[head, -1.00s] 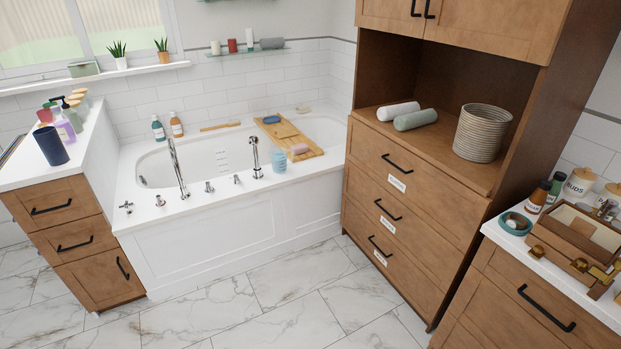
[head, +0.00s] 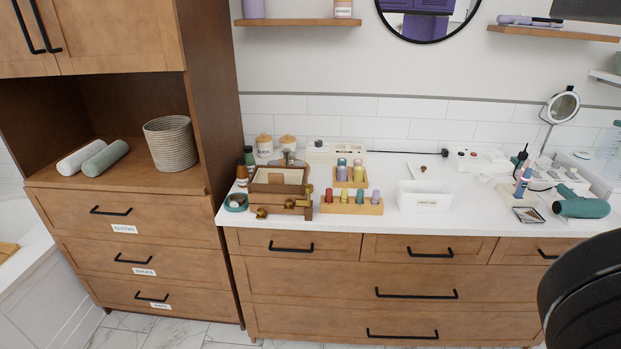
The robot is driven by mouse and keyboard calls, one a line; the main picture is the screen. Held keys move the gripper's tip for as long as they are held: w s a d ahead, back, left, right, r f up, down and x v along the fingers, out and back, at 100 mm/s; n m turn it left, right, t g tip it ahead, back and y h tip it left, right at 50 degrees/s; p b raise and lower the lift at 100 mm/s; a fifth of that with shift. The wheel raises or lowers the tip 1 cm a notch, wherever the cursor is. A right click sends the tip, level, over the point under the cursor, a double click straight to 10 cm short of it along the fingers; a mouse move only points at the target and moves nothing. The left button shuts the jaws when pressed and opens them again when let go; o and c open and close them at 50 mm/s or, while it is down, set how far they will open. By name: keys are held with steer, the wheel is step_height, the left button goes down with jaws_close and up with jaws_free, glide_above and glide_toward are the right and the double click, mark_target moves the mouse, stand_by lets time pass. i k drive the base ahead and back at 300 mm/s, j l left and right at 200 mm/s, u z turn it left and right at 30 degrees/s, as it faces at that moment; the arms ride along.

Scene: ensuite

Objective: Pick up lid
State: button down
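Two cream jars stand at the back left of the white counter (head: 400,222). Each has a round wooden lid: the left jar's lid (head: 264,138) and the right jar's lid (head: 287,138) both sit on top. A white open-topped bin (head: 424,196) with a label stands at mid-counter, and no lid shows on it. I cannot tell which lid the task means. My gripper is not in view.
A wooden box (head: 277,180), a teal bowl (head: 236,202), dark bottles and a wooden rack of colored bottles (head: 351,204) crowd the counter's left. A teal hair dryer (head: 582,207) lies at the right. A black ribbed shape (head: 590,290) fills the lower right.

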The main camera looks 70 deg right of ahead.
mark_target(420, 171)
steer(key=z, duration=2)
